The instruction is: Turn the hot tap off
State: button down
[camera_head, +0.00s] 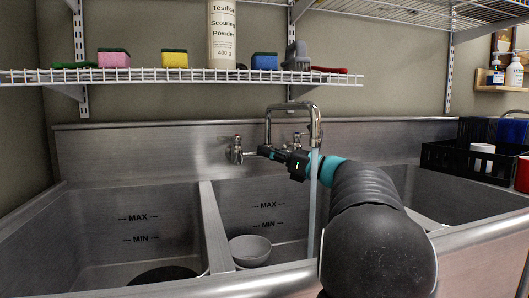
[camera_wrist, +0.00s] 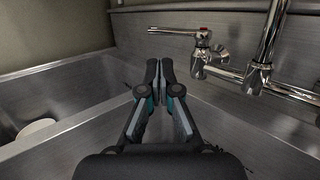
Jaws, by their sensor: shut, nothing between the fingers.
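The chrome hot tap (camera_head: 236,150), with a red mark, is on the sink's back wall, left of the tall spout (camera_head: 316,112). Water (camera_head: 312,210) runs from the spout into the basin. In the wrist view, the hot tap's lever (camera_wrist: 180,32) sticks out leftward from its valve. My gripper (camera_head: 262,151) reaches in from the right, just right of the hot tap. In the wrist view, my gripper (camera_wrist: 159,66) has its fingertips together and empty, below the lever in the picture. I cannot tell whether they touch it.
A grey bowl (camera_head: 250,248) sits in the middle basin. A divider (camera_head: 213,225) separates it from the left basin, which holds a dark round thing (camera_head: 163,274). A wire shelf (camera_head: 190,76) with sponges hangs above. A black crate (camera_head: 452,160) stands at the right.

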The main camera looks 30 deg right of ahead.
aim_at(226, 139)
jog(key=x, duration=1)
jog(key=shift+w+p, duration=0.25)
jog(key=shift+p, duration=0.15)
jog(key=shift+a, duration=0.1)
jog(key=shift+h, duration=0.4)
